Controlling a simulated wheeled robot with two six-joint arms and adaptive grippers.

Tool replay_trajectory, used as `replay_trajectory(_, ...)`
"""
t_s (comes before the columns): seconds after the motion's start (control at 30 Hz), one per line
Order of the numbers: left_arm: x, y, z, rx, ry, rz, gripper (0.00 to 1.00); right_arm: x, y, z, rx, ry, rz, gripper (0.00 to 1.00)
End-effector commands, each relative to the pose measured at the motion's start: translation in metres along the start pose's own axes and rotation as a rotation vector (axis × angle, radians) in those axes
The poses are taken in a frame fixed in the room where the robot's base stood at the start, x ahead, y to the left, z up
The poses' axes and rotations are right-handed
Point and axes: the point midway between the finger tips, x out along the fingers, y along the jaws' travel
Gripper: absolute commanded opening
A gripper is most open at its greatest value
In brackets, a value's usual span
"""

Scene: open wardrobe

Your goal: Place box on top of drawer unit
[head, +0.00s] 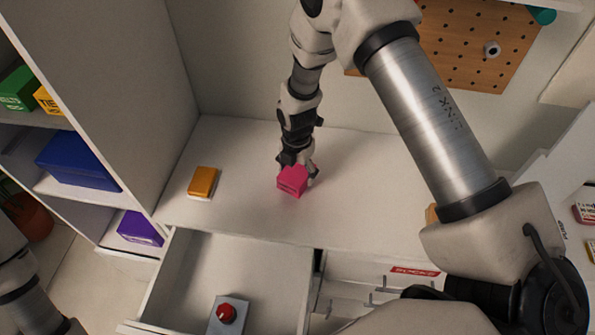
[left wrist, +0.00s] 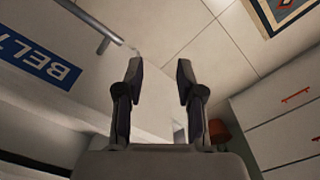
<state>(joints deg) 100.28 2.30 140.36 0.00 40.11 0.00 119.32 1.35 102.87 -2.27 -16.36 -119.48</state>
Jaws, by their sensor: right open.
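A pink box (head: 292,182) sits on the white top of the drawer unit (head: 245,150), in the middle of the head view. My right gripper (head: 299,168) is open at the box, with its fingers close behind and beside it. Whether the fingers touch the box cannot be told. My left gripper (left wrist: 160,72) is open and empty in the left wrist view. In the head view only part of my left arm shows at the lower left; its gripper is out of that view.
An orange box (head: 203,182) lies left on the same top. Below, an open drawer (head: 190,285) holds a grey box with a red knob (head: 226,313). A shelf with blue (head: 78,160) and purple boxes (head: 139,228) stands left. A pegboard (head: 475,50) hangs behind. The top around the pink box is clear.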

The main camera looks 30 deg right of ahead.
Motion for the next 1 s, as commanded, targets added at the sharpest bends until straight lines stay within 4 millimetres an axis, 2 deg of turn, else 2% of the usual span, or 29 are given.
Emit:
replay_trajectory(0.33,-0.001,0.000,0.000,0.000,0.000,0.000,0.37,-0.001,0.000,0.000,0.000,0.000,0.000,0.95)
replay_trajectory(0.47,0.003,0.000,0.000,0.000,0.000,0.000,0.37,-0.010,0.001,0.000,0.000,-0.001,0.002,0.95)
replay_trajectory(0.57,0.008,0.000,0.000,0.000,0.000,0.000,0.37,-0.028,0.001,0.001,0.001,-0.002,0.004,0.95)
replay_trajectory(0.8,0.019,0.000,0.000,0.000,-0.001,0.000,0.37,-0.090,0.001,0.001,0.000,-0.003,0.005,0.95)
replay_trajectory(0.9,0.021,0.000,0.000,0.000,-0.001,0.000,0.37,-0.108,0.000,0.000,0.000,-0.001,0.002,0.95)
replay_trajectory(1.0,0.021,0.000,0.000,0.000,0.000,0.000,0.37,-0.118,0.000,0.000,0.000,0.000,0.000,0.95)
